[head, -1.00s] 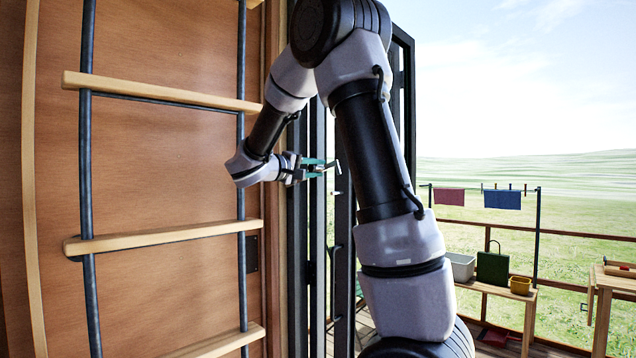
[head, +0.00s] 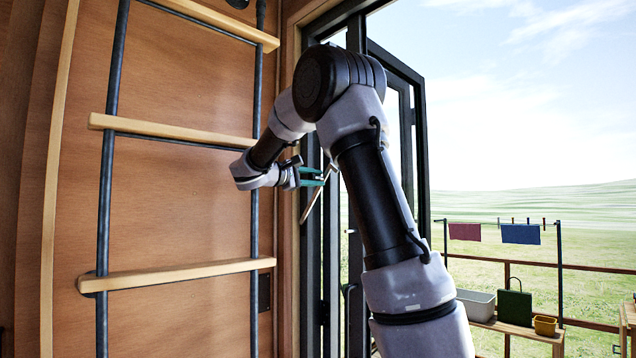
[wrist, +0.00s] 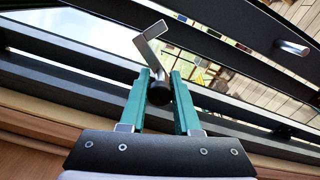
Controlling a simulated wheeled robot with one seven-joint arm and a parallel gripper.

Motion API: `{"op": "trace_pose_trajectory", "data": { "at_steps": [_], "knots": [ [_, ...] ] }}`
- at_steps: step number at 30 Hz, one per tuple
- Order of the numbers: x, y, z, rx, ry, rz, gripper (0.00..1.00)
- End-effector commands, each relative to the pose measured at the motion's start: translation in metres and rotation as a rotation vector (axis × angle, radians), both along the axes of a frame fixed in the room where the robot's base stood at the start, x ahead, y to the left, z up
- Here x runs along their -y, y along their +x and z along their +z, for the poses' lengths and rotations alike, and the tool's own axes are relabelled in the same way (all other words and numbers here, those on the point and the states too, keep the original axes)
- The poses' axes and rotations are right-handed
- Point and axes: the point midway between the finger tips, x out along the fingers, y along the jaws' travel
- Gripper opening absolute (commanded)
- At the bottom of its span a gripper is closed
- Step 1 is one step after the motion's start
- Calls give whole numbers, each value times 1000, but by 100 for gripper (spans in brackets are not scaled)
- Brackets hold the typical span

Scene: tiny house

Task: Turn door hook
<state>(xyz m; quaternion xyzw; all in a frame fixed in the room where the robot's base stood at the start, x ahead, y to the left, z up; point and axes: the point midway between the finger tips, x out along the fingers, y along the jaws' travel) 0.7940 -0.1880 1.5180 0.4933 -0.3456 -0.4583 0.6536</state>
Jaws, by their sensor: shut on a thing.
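The door hook (wrist: 147,41) is a silver, bent bar joined to a black round knob (wrist: 159,94) in the wrist view. My gripper (wrist: 161,76) has its two green fingers on either side of the knob, shut on the hook at its base, and the bent end sticks out past the fingertips. In the head view my gripper (head: 322,177) is at the dark door frame, with a thin pale bar (head: 313,203) slanting down and left beside it. The contact there is too small to make out.
A wooden ladder with dark rails (head: 105,215) stands close to the left of my arm. Glazed dark door panels (head: 411,120) stand on the right. Another silver handle (wrist: 292,47) shows in the wrist view. Outside are a bench, a railing and hanging cloths (head: 520,234).

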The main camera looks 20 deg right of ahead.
Motion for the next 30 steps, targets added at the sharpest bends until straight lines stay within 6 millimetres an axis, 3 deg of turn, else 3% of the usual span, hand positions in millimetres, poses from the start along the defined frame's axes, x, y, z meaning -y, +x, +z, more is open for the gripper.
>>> {"op": "trace_pose_trajectory", "data": {
  "at_steps": [12, 13, 15, 30],
  "knots": [
    [-1, 1, 0, -7, -2, 2, 0],
    [-1, 1, 0, -7, -2, 2, 42],
    [-1, 1, 0, -7, -2, 2, 60],
    [3, -8, -7, 50, 18, 0, 60]
  ]
}}
